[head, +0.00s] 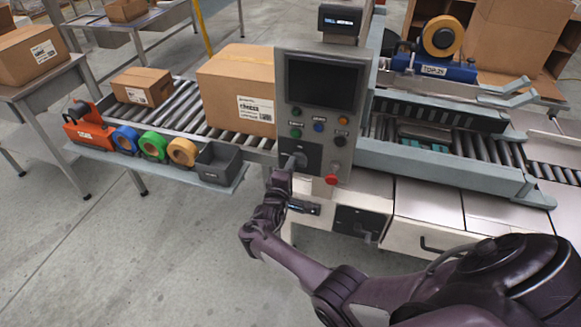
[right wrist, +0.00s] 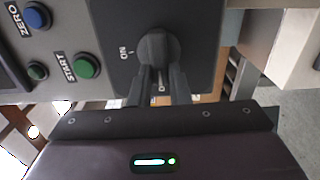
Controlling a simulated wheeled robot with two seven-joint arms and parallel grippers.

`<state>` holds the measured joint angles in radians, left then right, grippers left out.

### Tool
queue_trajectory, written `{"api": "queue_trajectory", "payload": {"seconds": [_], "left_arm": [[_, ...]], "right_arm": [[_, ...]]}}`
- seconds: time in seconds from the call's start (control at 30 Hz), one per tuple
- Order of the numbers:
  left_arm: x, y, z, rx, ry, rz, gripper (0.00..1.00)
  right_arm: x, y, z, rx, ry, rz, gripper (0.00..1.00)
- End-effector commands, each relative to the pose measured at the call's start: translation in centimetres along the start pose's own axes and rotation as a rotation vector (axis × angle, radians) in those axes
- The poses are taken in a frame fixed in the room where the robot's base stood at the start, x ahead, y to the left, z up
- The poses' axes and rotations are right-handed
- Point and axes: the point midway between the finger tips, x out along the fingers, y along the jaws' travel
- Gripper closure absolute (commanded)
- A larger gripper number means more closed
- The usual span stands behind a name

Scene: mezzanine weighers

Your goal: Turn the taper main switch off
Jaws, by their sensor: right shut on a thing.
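A grey control panel (head: 318,112) carries a dark rotary switch (head: 301,160) on a black plate near its lower left. In the right wrist view this switch (right wrist: 158,46) has an "ON" mark beside it, and a small mark shows between my fingers. My right gripper (head: 287,170) is shut on the switch's knob, with one finger on each side in the right wrist view (right wrist: 161,82). Which way the knob points is hard to tell. A second black switch box (head: 358,220) with a handle is on the white cabinet below. I cannot read a taper label on either. My left gripper is out of view.
A red button (head: 331,180) sits right beside the switch. Green START (right wrist: 87,66) and blue ZERO (right wrist: 37,16) buttons are close by. The tape machine (head: 440,70) is at right.

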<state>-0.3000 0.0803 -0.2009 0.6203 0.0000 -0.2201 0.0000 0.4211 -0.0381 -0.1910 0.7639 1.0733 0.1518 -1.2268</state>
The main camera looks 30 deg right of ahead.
Motion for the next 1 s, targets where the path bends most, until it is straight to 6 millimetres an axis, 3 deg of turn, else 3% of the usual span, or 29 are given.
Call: {"api": "queue_trajectory", "payload": {"seconds": [0.03,0.07,0.2,0.57,1.0], "left_arm": [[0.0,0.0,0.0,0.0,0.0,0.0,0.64],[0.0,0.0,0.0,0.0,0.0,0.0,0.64],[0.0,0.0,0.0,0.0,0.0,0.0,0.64],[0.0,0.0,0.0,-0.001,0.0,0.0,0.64],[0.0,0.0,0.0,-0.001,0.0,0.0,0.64]], "right_arm": [[0.0,-0.1,0.1,-0.004,0.0,-0.002,1.0],[0.0,-0.1,0.1,-0.004,0.0,-0.002,0.81],[0.0,-0.1,0.0,-0.003,0.0,-0.001,0.63],[-0.6,0.0,0.0,0.0,0.001,-0.001,0.62],[-7.1,-0.2,0.0,-0.001,0.001,-0.002,0.62]]}}
